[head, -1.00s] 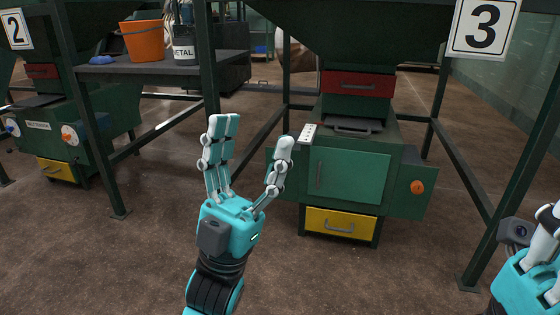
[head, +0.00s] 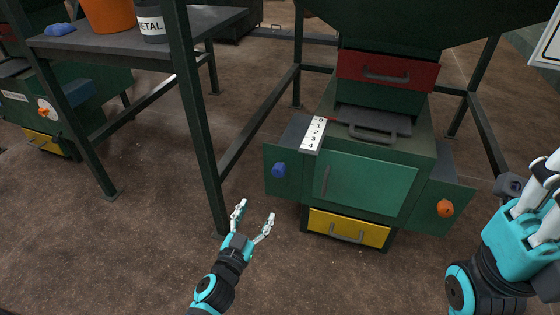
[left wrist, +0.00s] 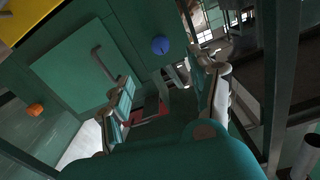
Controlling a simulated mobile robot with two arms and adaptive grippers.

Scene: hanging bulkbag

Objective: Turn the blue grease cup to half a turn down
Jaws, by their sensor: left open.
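The blue grease cup (head: 278,170) is a small blue knob on the left side panel of the green machine (head: 366,180). It also shows in the left wrist view (left wrist: 160,45), beyond and between my fingers. My left gripper (head: 255,216) is open and empty, below and to the left of the cup and apart from it. In the left wrist view its fingers (left wrist: 172,98) are spread. My right gripper (head: 533,190) is at the right edge, away from the machine; whether its fingers are open or shut is unclear.
An orange knob (head: 445,208) sits on the right side panel. A numbered white scale (head: 315,133) lies on the machine's top left. A yellow drawer (head: 349,229) is below and a red drawer (head: 387,71) above. A green frame post (head: 197,120) stands left of the machine.

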